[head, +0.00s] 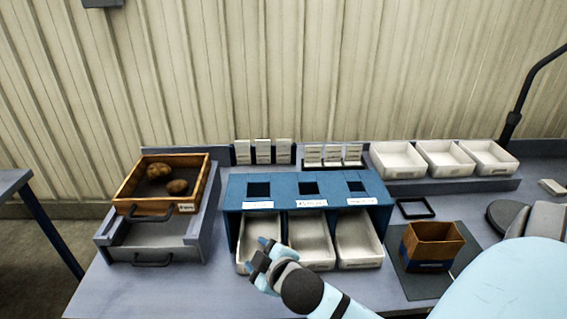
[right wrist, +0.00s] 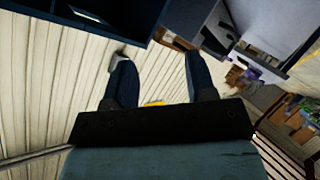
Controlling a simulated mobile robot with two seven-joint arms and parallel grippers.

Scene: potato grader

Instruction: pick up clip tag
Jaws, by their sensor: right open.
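White tags (head: 263,152) stand upright in a dark rack at the back, left of centre. More white tags (head: 333,154) stand in a second rack to their right. Which of them is the clip tag, I cannot tell. My right gripper (head: 262,254) is in front of the blue sorter, over the left white bin, well short of both racks. In the right wrist view its two dark fingers (right wrist: 163,80) are apart, with no held object visible between them. My left gripper is not in view.
The blue sorter (head: 290,187) has three openings and white bins (head: 358,240) below. A wooden tray (head: 131,190) with potatoes stands left. White trays (head: 446,168) line the back right. A small open box (head: 432,258) sits on a dark mat (head: 400,277).

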